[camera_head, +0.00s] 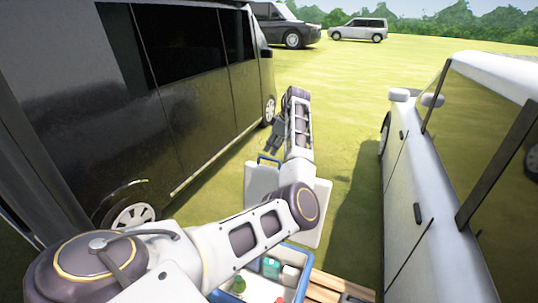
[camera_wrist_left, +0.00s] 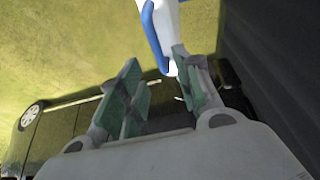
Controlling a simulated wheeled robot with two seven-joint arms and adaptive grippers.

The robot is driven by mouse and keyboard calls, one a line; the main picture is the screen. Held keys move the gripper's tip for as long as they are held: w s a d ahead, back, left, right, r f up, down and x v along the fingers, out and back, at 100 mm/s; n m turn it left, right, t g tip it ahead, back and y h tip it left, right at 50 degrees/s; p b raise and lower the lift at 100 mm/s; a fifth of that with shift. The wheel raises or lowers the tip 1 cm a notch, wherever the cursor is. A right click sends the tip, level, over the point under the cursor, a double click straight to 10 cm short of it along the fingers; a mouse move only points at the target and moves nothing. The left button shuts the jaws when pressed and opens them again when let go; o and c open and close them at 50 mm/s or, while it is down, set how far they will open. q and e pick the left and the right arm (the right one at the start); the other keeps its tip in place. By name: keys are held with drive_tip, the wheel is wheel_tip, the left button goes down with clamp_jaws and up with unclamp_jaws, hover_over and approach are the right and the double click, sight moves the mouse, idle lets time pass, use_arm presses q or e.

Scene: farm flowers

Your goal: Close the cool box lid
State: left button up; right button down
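The cool box (camera_head: 212,296) stands at the bottom of the head view with its blue rim showing and several items inside. Its white lid (camera_head: 262,187) stands open at the far side of the box, partly hidden behind my left arm. A blue handle (camera_head: 268,158) shows at the lid's top edge. My left gripper (camera_head: 272,140) is beyond the lid's top edge, close to the handle. In the left wrist view its two green-padded fingers (camera_wrist_left: 158,82) are apart and nothing is clearly held. My right gripper is out of view.
A dark van (camera_head: 170,110) stands on the left and a white car (camera_head: 430,190) on the right, leaving a grass strip between them. A wooden pallet (camera_head: 325,288) lies beside the cool box. More vehicles (camera_head: 358,30) are parked far back.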

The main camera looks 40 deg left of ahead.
use_arm(q)
drive_tip(key=shift+p+x, duration=0.35)
drive_tip(key=shift+x, duration=2.35)
clamp_jaws()
